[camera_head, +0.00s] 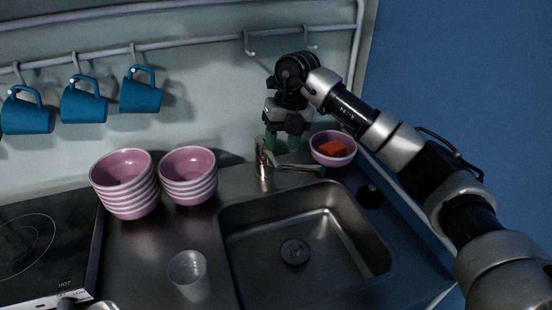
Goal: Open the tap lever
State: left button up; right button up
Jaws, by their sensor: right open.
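The metal tap (264,168) stands behind the sink, its spout reaching right over the back of the basin. Its lever is at the top of the upright body, small and hard to make out, so I cannot tell its position. My right gripper (284,146) comes in from the right and points down behind and just right of the tap body. Its greenish fingers are apart with nothing between them. I cannot tell whether a finger touches the lever. My left gripper does not show.
The sink basin (336,247) lies in front of the tap. A pink bowl (334,158) with a red item (333,149) stands right of the gripper. Striped pink bowl stacks (129,199) stand left, a clear glass (189,275) in front. Blue mugs (84,107) hang from a rail (205,40).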

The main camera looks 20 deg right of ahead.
aim_at(277, 161)
jog(key=f, duration=0.3)
jog(key=a+f+p, duration=0.1)
jog(key=f, duration=0.3)
jog(key=shift+w+a, duration=0.1)
jog(key=shift+a, duration=0.1)
grip_shut()
